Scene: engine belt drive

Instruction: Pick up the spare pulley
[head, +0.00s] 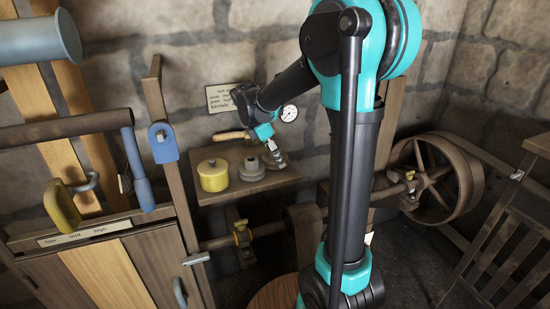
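A small grey stepped round piece (251,169), which looks like the spare pulley, sits on a wooden wall shelf (235,193). A yellow round piece with a small knob on top (213,175) stands just left of it on the same shelf. My gripper (277,160) points down over the right part of the shelf, close to the right of the grey piece. Whether they touch cannot be told from this view. The fingers are small and dark here, and I cannot tell whether they are open or shut.
A tool with a wooden handle (230,135) lies at the shelf's back. A paper sign (219,98) and a round gauge (289,113) are near the wall above. A large spoked wheel (476,185) stands at the right. A wooden cabinet with levers (105,232) fills the left.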

